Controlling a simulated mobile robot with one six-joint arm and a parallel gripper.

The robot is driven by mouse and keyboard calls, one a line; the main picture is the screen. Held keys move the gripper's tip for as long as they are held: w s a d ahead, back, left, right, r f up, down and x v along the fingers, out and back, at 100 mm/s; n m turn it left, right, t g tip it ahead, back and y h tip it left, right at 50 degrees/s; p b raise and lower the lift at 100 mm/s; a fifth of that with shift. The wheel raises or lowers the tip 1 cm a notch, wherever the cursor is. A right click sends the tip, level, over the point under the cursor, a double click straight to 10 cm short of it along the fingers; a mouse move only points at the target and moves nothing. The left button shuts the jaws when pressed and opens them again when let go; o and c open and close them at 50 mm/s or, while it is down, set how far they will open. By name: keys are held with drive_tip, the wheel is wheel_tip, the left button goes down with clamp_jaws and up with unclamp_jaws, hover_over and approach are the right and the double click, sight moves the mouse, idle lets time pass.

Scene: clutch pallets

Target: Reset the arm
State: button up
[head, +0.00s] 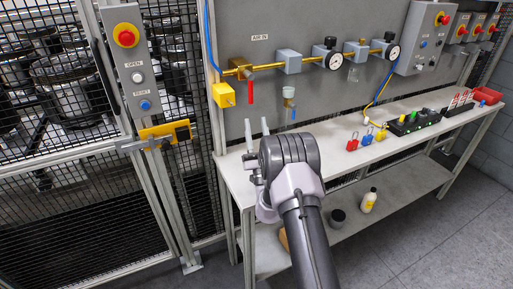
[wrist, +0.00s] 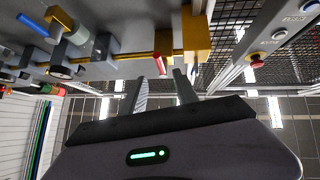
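My gripper (head: 257,127) is raised in front of the grey panel, above the left end of the white bench (head: 236,178). Its two fingers point up and stand apart with nothing between them. In the wrist view the fingers (wrist: 169,72) also show a gap and hold nothing. My arm reaches up from the bottom of the head view and hides part of the bench. The red-handled valve (head: 250,91) on the brass air line is just left of and above the fingers. I cannot tell the exact distance between them.
A yellow box (head: 223,95) is fixed on the panel's left edge. The mesh gate with a control box (head: 129,62) and yellow latch (head: 165,133) stands left. A bottle (head: 369,200) stands on the lower shelf. Open floor lies right.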

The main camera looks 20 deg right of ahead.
drive_tip(key=shift+s+a+f+b, duration=0.1)
drive_tip(key=shift+s+f+b, duration=0.25)
drive_tip(key=shift+b, duration=0.4)
drive_tip(key=shift+r, duration=0.1)
